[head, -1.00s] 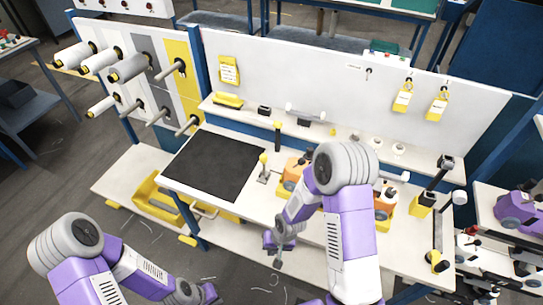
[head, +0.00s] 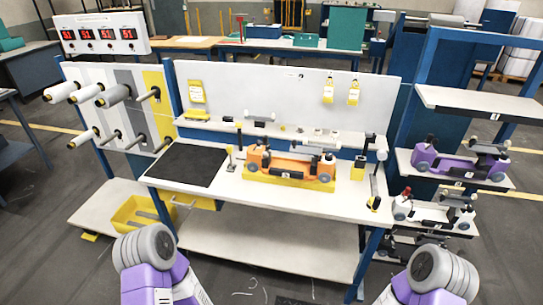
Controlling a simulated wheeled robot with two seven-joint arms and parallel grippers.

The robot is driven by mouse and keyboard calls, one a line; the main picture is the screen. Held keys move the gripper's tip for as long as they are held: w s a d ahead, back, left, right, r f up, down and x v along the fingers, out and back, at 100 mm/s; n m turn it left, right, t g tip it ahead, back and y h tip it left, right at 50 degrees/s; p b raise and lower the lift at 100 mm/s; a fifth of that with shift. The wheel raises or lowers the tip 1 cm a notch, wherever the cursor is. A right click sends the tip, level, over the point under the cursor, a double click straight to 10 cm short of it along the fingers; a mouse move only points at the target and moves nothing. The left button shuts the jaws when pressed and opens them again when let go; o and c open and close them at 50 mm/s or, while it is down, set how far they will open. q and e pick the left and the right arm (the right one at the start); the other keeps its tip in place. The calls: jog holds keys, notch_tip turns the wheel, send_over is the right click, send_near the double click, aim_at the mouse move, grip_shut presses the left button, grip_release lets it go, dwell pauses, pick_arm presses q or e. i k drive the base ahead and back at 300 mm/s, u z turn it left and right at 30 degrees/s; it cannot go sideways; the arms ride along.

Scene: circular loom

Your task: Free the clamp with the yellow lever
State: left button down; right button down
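An orange loom unit (head: 292,162) with dark round parts sits on a yellow base (head: 290,181) in the middle of the workbench. Left of it, a small upright post with a light-coloured top (head: 230,158) stands on the bench by the black mat. Neither gripper is in the picture.
The black mat (head: 188,164) covers the bench's left end. A tool post (head: 374,188) stands at its right end. A rack at the right holds a purple unit (head: 440,163) and a white unit (head: 432,212). Rolls on pegs (head: 88,93) stick out at the left.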

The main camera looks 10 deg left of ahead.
aim_at(230, 150)
jog(key=u, duration=0.55)
jog(key=i, duration=0.45)
jog(key=u, duration=0.7)
jog(key=i, duration=0.8)
jog(key=z, duration=0.25)
